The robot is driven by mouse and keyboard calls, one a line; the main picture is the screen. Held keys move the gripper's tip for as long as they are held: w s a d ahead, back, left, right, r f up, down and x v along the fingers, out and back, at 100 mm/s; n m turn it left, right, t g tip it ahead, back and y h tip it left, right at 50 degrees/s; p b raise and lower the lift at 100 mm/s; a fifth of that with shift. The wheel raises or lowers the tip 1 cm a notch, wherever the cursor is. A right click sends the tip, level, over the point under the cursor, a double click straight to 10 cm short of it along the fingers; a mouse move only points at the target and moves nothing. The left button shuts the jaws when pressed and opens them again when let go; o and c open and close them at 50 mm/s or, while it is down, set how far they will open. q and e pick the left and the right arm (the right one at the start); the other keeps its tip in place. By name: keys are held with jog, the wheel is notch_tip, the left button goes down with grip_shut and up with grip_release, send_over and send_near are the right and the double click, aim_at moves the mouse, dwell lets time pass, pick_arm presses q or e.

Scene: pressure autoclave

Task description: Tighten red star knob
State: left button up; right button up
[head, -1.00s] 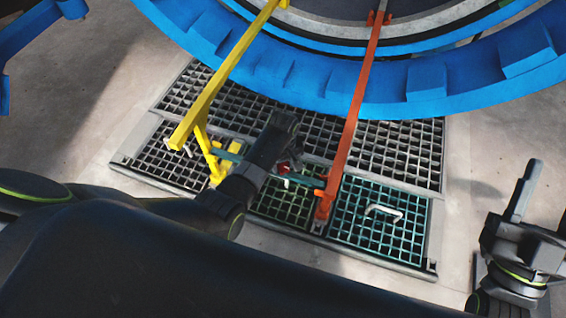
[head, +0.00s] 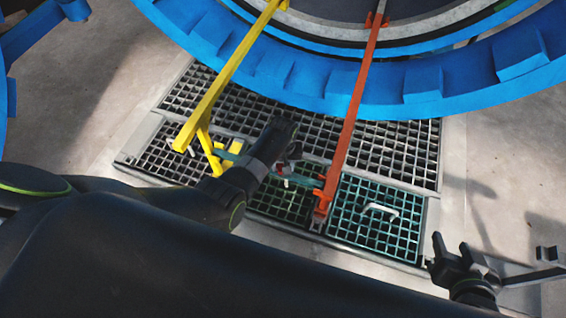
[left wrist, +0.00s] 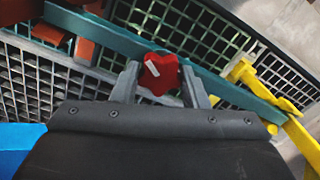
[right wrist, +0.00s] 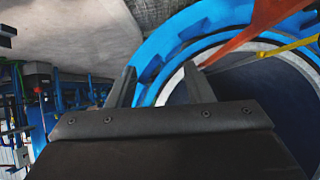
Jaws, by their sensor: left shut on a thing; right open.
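The red star knob (left wrist: 160,74) shows between the fingers of my left gripper (left wrist: 160,82) in the left wrist view. The left fingers are shut on it, one on each side. A white mark is on the knob's face. It sits at a teal bar (left wrist: 112,38) that runs between the orange bar (head: 345,135) and the yellow bar (head: 224,75). In the head view my left gripper covers most of the knob. My right gripper (head: 454,250) is open and empty at the lower right; its spread fingers also show in the right wrist view (right wrist: 160,88).
A big blue toothed ring (head: 340,92) spans the top of the head view. Floor gratings (head: 400,150) lie below, one teal panel (head: 375,228) with a white handle (head: 381,209). Bare concrete floor (head: 510,170) is free at right.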

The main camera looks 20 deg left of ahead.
pick_arm(q)
jog(key=m+p, duration=0.1)
jog(key=m, duration=0.1)
jog(key=shift+r+m, duration=0.1)
jog(key=shift+m, duration=0.2)
jog(key=m+p, duration=0.2)
jog(key=m, duration=0.2)
jog(key=shift+m, duration=0.3)
jog(key=m+p, duration=0.1)
jog(key=m, duration=0.4)
jog(key=shift+m+p, duration=0.3)
jog(key=shift+m, duration=0.8)
jog(key=m, duration=0.2)
jog(key=shift+m, duration=0.3)
jog(key=m, duration=0.2)
jog(key=shift+m, duration=0.4)
jog(key=shift+m+p, duration=0.3)
jog(key=shift+m, duration=0.6)
jog(key=m, duration=0.3)
jog(key=shift+m, duration=0.3)
jog(key=m, duration=0.3)
jog(key=shift+m, duration=0.6)
pick_arm(e)
jog(key=s+f+g, duration=0.8)
jog(key=s+f, duration=0.2)
jog(key=shift+s+a+f+y, duration=0.2)
jog(key=shift+s+a+y, duration=0.15)
jog(key=shift+a+y, duration=0.1)
jog(key=shift+w, duration=0.1)
